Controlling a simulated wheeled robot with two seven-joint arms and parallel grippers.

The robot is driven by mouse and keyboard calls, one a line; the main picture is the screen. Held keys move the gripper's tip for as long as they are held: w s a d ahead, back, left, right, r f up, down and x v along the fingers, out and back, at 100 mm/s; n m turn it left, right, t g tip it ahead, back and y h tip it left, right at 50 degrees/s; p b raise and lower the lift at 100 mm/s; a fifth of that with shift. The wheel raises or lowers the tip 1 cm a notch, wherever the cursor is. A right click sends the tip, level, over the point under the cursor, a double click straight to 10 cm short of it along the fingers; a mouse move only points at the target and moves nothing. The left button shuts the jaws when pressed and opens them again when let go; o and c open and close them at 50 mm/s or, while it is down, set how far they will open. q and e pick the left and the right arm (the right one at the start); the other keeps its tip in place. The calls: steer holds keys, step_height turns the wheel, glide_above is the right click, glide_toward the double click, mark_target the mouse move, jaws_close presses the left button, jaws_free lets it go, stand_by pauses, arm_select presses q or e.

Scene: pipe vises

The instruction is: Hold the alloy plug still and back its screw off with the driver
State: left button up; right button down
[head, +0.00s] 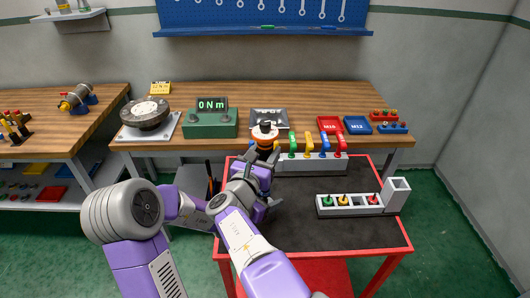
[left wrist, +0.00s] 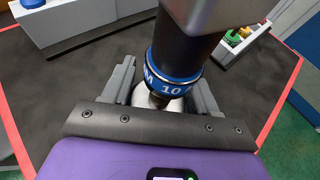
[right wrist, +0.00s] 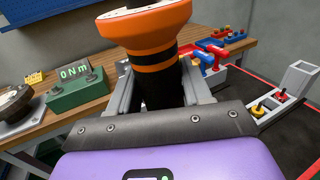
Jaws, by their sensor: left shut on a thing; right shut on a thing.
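The driver has a black body with an orange cap (head: 264,130) and stands about upright. My right gripper (right wrist: 158,88) is shut around its black body, just below the orange cap (right wrist: 150,25) in the right wrist view. In the left wrist view the driver's lower end has a blue ring marked M 10 (left wrist: 172,72). Below the ring, a silvery piece, apparently the alloy plug (left wrist: 174,104), sits between the fingers of my left gripper (left wrist: 165,92), shut on it. The driver's tip meets or nearly meets the plug; the screw is hidden. In the head view my left gripper is directly below my right one.
On the red-edged cart (head: 405,240), a rack (head: 325,163) holds drivers with coloured handles. A grey tray (head: 362,210) with coloured pieces adjoins a square box (head: 397,194). On the bench stand a green meter reading 0 Nm (head: 210,123) and red and blue bins (head: 357,125).

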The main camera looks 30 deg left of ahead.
mark_target(262, 144)
arm_select(q)
steer(key=shift+s+f, duration=0.2)
steer(key=shift+f, duration=0.1)
arm_select(e)
steer(key=shift+f, duration=0.65)
stand_by(0.9)
steer(key=shift+r, duration=2.85)
arm_select(q)
steer(key=o, duration=1.2)
steer(key=shift+o, duration=1.2)
steer(key=shift+w+a, duration=0.1)
steer(key=shift+r, duration=0.15)
